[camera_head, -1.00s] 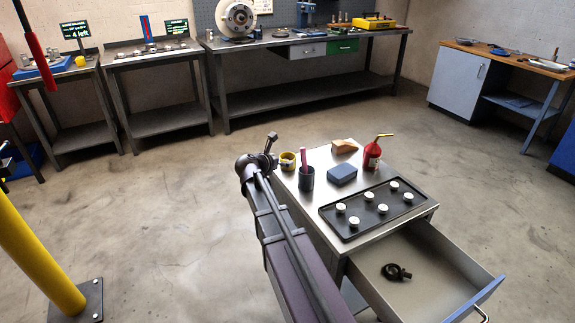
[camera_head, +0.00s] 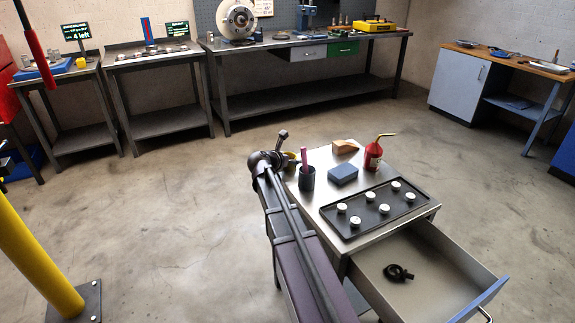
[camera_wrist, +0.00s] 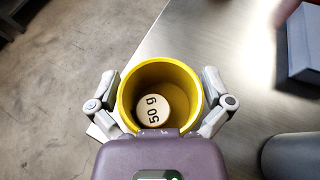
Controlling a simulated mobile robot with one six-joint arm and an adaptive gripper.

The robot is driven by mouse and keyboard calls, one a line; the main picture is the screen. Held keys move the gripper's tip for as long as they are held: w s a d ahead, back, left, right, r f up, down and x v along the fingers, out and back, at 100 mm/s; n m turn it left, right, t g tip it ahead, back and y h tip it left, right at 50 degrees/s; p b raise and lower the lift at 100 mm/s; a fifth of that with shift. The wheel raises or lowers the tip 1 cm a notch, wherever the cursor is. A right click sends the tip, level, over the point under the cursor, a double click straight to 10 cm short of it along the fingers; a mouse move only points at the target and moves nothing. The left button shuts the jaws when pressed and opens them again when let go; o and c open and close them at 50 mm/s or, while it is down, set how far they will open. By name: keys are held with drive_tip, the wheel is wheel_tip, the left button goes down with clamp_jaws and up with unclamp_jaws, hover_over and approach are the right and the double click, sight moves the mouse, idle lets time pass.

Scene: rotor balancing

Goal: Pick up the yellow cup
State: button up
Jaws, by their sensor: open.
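The yellow cup (camera_wrist: 184,78) stands on the steel cart top in the wrist view, seen from above. A pale round weight marked "50 g" (camera_wrist: 153,110) lies inside it. My gripper (camera_wrist: 160,76) is open, with one finger on each side of the cup. I cannot tell whether the fingers touch its wall. In the head view the cup (camera_head: 293,157) is at the cart's far left corner, partly hidden by my gripper (camera_head: 279,153).
A dark holder (camera_head: 307,178) with a red-handled tool stands close to the cup. A blue-grey box (camera_head: 343,174), a red oil can (camera_head: 373,157) and a black tray (camera_head: 352,231) with several white-topped pieces share the cart. The drawer (camera_head: 449,262) is open.

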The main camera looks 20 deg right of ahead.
idle(0.3)
drive_tip(key=c, duration=0.9)
drive_tip(key=shift+o, duration=0.2)
drive_tip(key=shift+r, duration=0.2)
wheel_tip(320, 180, up, 10)
drive_tip(key=p, duration=1)
drive_tip(key=shift+f, duration=0.2)
